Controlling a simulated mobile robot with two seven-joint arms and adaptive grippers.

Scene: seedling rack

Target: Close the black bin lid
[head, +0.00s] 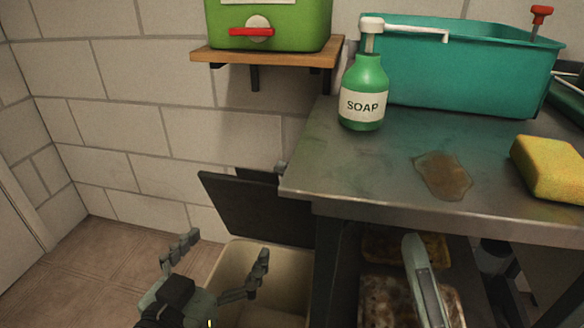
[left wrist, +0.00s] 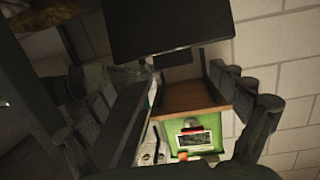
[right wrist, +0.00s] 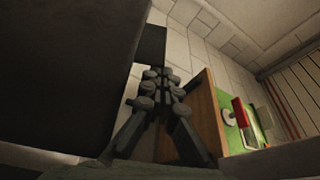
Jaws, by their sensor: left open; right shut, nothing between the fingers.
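The black bin lid (head: 255,208) stands open and tilted, beside the metal table's left end. The cream bin (head: 231,262) is below it, open at the top and partly hidden by my left gripper (head: 228,252). This gripper is open and empty, over the bin's left front. In the left wrist view the lid (left wrist: 170,25) appears beyond the spread fingers, apart from them. My right gripper (right wrist: 160,73) is shut and empty in the right wrist view. A large dark panel (right wrist: 60,70), which looks like the lid, lies left of its fingers; contact cannot be told.
The metal table (head: 350,180) overhangs the bin's right side and holds a soap bottle (head: 363,95), a yellow sponge (head: 550,170) and a teal tub (head: 460,70). A wooden shelf (head: 215,57) with a green box (head: 290,25) is above. Floor left of the bin is clear.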

